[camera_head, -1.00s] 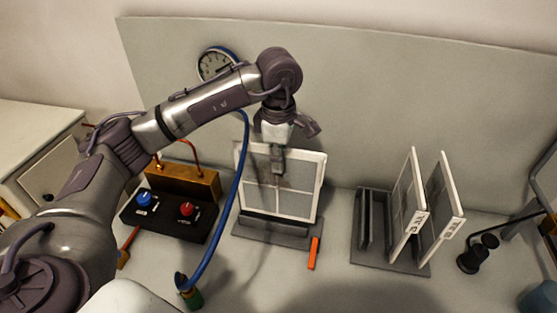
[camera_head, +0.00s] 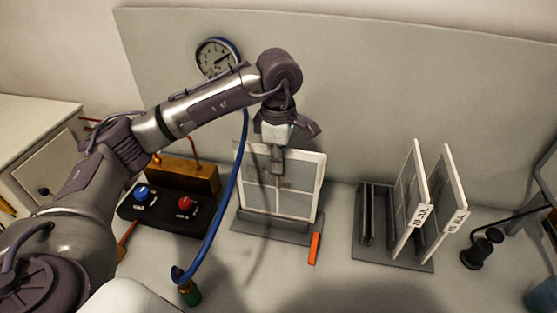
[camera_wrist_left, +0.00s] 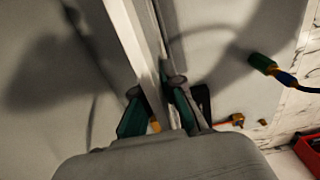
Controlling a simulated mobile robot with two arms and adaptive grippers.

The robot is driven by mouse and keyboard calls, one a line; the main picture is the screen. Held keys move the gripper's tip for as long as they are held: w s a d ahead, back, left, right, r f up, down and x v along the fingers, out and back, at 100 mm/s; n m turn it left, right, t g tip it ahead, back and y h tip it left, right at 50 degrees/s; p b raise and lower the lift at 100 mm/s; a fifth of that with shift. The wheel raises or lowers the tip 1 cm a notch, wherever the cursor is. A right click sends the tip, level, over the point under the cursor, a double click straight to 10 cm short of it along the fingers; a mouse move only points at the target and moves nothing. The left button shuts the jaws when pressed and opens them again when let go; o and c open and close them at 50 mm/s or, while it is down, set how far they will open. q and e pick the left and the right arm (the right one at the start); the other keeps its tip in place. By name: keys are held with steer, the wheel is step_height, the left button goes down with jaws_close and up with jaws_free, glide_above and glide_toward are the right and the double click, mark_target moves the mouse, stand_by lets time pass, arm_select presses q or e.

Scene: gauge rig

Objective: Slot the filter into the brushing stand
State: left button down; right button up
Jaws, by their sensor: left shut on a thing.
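The filter (camera_head: 296,204) is a flat grey mesh panel in a white frame. It stands nearly upright at the brushing stand (camera_head: 268,230), a grey base with a raised bar on the bench. My left gripper (camera_head: 277,172) comes from above and is shut on the filter's top edge. In the left wrist view the fingers (camera_wrist_left: 158,108) grip both sides of the white frame (camera_wrist_left: 136,50). Whether the filter's lower edge is fully seated in the slot is hidden behind the stand's front bar. My right gripper is not in view.
A rack (camera_head: 392,262) at the right holds two white-framed panels (camera_head: 410,200). A control box (camera_head: 165,212) with blue and red knobs stands left. An orange-handled tool (camera_head: 314,248) lies by the stand. A gauge (camera_head: 214,57) is behind.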

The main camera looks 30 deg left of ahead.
arm_select(q)
steer(key=shift+f+b, duration=0.6)
steer(key=shift+f, duration=0.2)
steer(key=c, duration=1.3)
jaws_free()
steer(key=shift+s+r, duration=0.1)
steer(key=shift+o, duration=0.5)
step_height(320, 180, up, 12)
